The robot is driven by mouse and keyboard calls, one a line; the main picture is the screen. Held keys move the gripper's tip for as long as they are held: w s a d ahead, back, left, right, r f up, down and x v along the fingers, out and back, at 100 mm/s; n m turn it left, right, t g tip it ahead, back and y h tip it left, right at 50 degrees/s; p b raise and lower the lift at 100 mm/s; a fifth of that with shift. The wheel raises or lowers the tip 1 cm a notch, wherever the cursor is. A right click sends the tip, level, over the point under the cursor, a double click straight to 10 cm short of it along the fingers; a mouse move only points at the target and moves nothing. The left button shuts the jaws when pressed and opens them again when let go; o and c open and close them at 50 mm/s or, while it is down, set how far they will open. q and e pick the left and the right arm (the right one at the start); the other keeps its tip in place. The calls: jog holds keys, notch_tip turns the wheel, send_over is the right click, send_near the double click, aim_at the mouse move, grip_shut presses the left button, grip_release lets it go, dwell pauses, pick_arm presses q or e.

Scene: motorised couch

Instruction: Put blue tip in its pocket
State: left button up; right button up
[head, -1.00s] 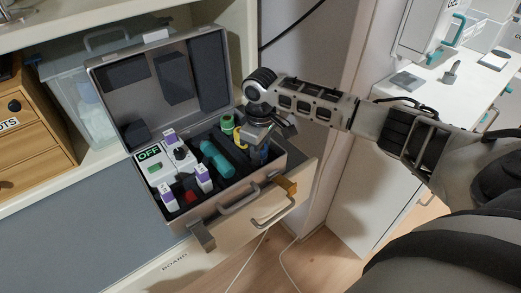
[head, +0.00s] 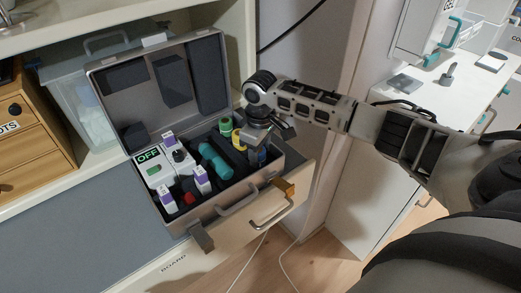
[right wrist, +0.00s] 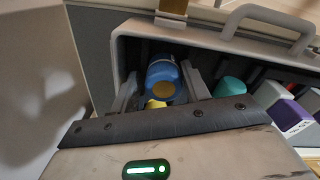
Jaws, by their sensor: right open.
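The blue tip (right wrist: 162,70), a blue cylinder with a yellow round end, sits in the dark foam at the right end of the open case. In the head view the blue tip (head: 261,157) is partly hidden under my right gripper (head: 264,141). In the right wrist view my right gripper (right wrist: 160,88) is open, with one finger on each side of the blue tip. I cannot tell whether the fingers touch it. The pocket around it is mostly hidden. My left gripper is out of view.
The case (head: 233,207) stands open on the drawer. It holds a teal cylinder (head: 215,161), a green tip (head: 226,126), a yellow tip (head: 238,141), white-and-purple bottles (head: 201,181) and a device reading OFF (head: 155,170). The raised lid (head: 130,70) is behind.

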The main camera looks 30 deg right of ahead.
jog(key=shift+s+a+f, duration=0.4)
jog(key=shift+a+f, duration=0.05)
jog(key=shift+f, duration=0.1)
notch_tip(320, 180, up, 13)
jog(key=shift+w+d, duration=0.15)
jog(key=shift+w, duration=0.1)
jog(key=shift+f, duration=0.1)
